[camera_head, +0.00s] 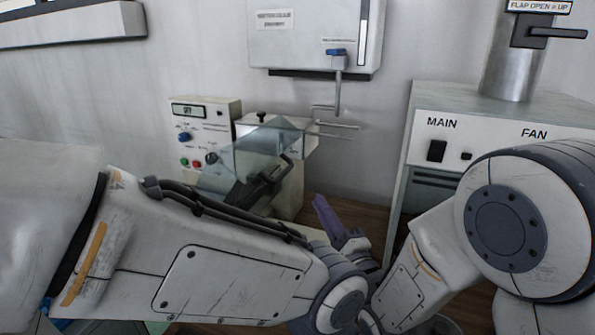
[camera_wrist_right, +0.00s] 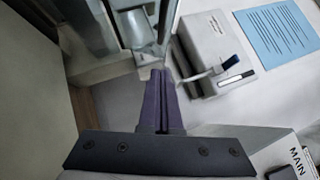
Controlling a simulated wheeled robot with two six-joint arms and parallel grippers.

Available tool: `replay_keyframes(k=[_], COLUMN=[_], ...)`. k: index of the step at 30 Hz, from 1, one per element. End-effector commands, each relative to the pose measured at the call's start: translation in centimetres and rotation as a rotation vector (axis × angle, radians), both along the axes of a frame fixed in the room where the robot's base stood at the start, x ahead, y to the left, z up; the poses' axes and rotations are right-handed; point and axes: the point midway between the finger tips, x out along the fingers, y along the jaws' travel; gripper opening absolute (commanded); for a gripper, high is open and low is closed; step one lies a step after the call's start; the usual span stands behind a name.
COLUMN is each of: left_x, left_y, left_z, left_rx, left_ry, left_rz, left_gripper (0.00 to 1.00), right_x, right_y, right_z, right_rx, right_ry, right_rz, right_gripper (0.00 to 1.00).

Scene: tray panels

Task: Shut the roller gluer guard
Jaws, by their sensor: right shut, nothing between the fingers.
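The roller gluer (camera_head: 285,140) stands against the back wall. Its guard (camera_head: 225,160) is a clear, tinted panel, tilted, with a dark handle (camera_head: 268,183) at its lower right. The guard's exact angle is hard to tell. In the right wrist view, clear panels (camera_wrist_right: 88,28) and a pale rounded part (camera_wrist_right: 137,28) show at the upper left. My right gripper (camera_head: 319,203) has purple fingers, shut and empty, to the right of the handle and apart from it. Its fingers also show in the right wrist view (camera_wrist_right: 158,78). My left gripper is not visible.
A control box (camera_head: 205,130) with knobs stands left of the gluer. A wall cabinet (camera_head: 312,35) with a blue-tipped lever (camera_head: 336,53) hangs above. A MAIN/FAN cabinet (camera_head: 500,122) with a metal duct (camera_head: 513,65) stands at the right. My arm links cover much of the foreground.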

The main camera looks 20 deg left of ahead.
Motion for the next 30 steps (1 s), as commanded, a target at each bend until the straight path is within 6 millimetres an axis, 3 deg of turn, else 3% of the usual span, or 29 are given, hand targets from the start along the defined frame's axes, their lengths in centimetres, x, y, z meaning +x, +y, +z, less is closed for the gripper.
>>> replay_keyframes(k=[6,12,30], left_x=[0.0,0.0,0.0], left_y=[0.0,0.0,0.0], left_z=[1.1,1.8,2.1], left_rx=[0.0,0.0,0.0], left_ry=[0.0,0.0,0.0], left_rz=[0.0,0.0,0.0], left_gripper=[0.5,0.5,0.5], right_x=[3.3,3.2,3.2], right_y=[3.0,5.6,6.4], right_z=[1.5,2.5,2.9], right_rx=[0.001,-0.001,-0.008], right_ry=[-0.001,0.001,0.001], right_rz=[0.001,0.002,-0.001], right_gripper=[0.0,0.0,0.0])
